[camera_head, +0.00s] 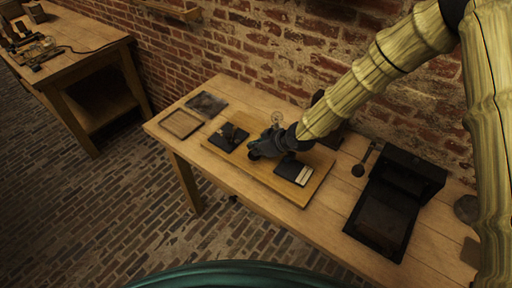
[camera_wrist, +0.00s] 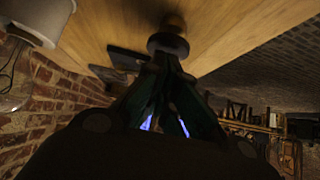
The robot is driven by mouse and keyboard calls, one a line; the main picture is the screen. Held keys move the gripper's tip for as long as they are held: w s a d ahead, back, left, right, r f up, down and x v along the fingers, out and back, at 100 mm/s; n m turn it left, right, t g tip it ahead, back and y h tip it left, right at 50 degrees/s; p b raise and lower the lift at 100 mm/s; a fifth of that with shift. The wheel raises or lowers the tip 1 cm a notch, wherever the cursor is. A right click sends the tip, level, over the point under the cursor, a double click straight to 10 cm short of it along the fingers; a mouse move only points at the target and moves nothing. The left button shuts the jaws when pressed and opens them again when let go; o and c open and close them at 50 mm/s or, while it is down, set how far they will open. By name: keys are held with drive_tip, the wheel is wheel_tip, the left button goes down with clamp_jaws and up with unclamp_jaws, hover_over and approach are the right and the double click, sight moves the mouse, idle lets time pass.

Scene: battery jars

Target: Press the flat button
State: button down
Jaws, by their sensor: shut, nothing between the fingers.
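A wooden board (camera_head: 262,181) lies on the table with a dark plate (camera_head: 229,137) at its left and a black block with pale stripes (camera_head: 294,171) at its right. My gripper (camera_head: 255,153) is shut and empty, low over the board's middle between these two. In the wrist view my gripper's closed fingertips (camera_wrist: 166,58) are at a dark round disc with a brownish knob (camera_wrist: 169,42); I cannot tell whether they touch. I cannot tell which part is the flat button; my gripper and wrist hide the board's middle in the head view.
A black box-like device (camera_head: 395,195) stands at the table's right. A wooden frame (camera_head: 181,124) and a dark flat tray (camera_head: 206,104) lie at the left end. A brick wall (camera_head: 270,45) runs close behind the table. Another bench (camera_head: 75,35) stands at the upper left.

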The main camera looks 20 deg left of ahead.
wheel_tip(320, 180, down, 2)
drive_tip(key=shift+b, duration=0.75)
drive_tip(key=shift+s+d+f, duration=0.1)
drive_tip(key=shift+s, duration=0.15)
drive_tip(key=shift+s+f, duration=0.1)
drive_tip(key=shift+d, duration=0.1)
drive_tip(key=r+p, duration=0.2)
drive_tip(key=r, duration=0.1)
drive_tip(key=r+p, duration=0.1)
drive_tip(key=r, duration=0.1)
drive_tip(key=shift+w+r, duration=0.25)
drive_tip(key=b+v, duration=0.3)
drive_tip(key=v, duration=0.6)
drive_tip(key=shift+d, duration=0.15)
drive_tip(key=shift+r, duration=0.15)
